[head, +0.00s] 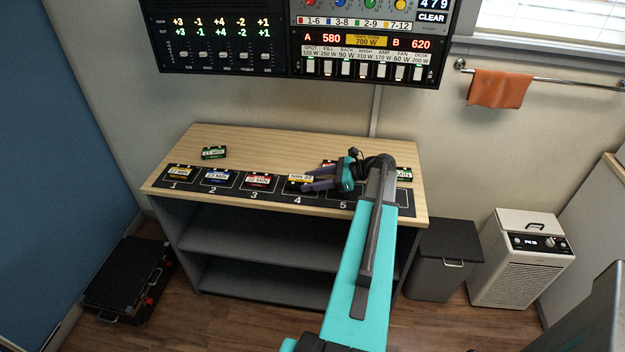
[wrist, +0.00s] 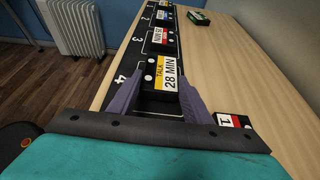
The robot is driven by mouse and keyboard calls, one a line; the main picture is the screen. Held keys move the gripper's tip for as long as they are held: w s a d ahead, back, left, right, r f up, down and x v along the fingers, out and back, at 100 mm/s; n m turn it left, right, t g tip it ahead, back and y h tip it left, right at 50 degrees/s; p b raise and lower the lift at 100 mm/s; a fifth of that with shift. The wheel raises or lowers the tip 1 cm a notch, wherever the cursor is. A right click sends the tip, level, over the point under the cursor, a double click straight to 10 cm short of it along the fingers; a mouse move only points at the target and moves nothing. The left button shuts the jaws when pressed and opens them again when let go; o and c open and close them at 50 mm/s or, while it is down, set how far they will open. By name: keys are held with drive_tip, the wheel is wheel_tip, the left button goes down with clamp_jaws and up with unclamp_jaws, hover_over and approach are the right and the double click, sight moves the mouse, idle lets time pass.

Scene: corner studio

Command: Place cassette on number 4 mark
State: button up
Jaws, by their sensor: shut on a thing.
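The cassette (head: 299,180), black with a yellow label reading 28 MIN and TALK, is between the fingers of my gripper (head: 308,184). In the wrist view the cassette (wrist: 168,72) lies flat between the two purple fingers (wrist: 160,88). My gripper is shut on it. The cassette is at the number 4 mark (head: 297,199) on the black strip, over its outlined box. The 4 (wrist: 119,79) shows beside the cassette in the wrist view. I cannot tell whether the cassette touches the strip. My arm hides part of the strip right of 5.
Marks 1, 2 and 3 hold a yellow-label (head: 180,173), a blue-label (head: 217,175) and a red-label cassette (head: 257,181). A green-label cassette (head: 213,153) lies at the back left. Another red-label cassette (wrist: 231,121) lies beside my gripper. A green-label one (head: 403,174) is at the right.

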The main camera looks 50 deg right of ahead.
drive_tip(key=shift+f, duration=0.45)
drive_tip(key=o, duration=1.2)
drive_tip(key=shift+s, duration=0.1)
drive_tip(key=b+v, duration=0.2)
drive_tip(key=v, duration=1.1)
drive_tip(key=shift+s+d+r, duration=0.15)
drive_tip(key=shift+s+r, duration=0.05)
drive_tip(key=shift+r, duration=0.1)
